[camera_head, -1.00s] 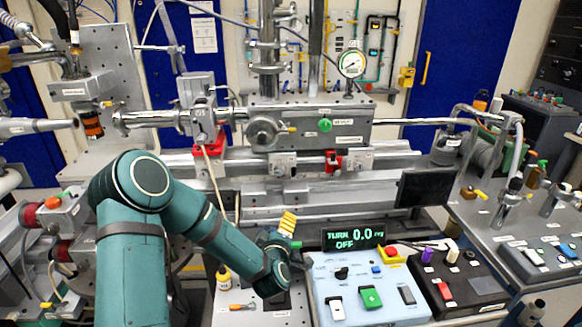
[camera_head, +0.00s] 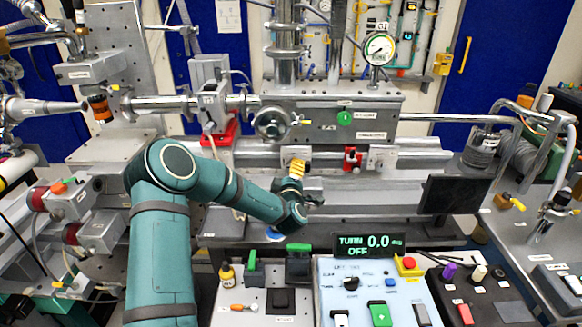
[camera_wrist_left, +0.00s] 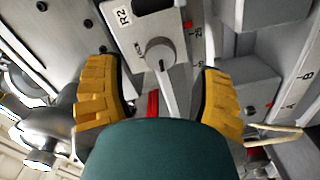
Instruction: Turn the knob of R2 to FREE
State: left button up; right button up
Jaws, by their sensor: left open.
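In the left wrist view, a grey block carries a white R2 label (camera_wrist_left: 123,16). On its face is a round grey knob (camera_wrist_left: 158,52) with a lever-like grip slanting down and slightly right. The small lettering around it is too blurred to read. My left gripper (camera_wrist_left: 158,72) is open, its yellow ribbed fingers on either side of the knob in this view, with no contact visible. In the head view, my left gripper (camera_head: 296,171) is in front of the rail blocks, yellow fingertips pointing up and away. The R2 label cannot be read there. My right gripper is not in view.
A red clamp (camera_head: 352,158) and a pale block (camera_head: 382,158) sit along the rail right of the gripper. Below are a control box (camera_head: 345,285) with switches, a display (camera_head: 368,245) reading TURN 0.0 OFF, and a yellow bottle (camera_head: 227,273). A dark monitor (camera_head: 455,205) stands right.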

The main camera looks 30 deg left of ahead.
aim_at(296, 149)
pick_arm(q)
jog(key=shift+x, duration=2.05)
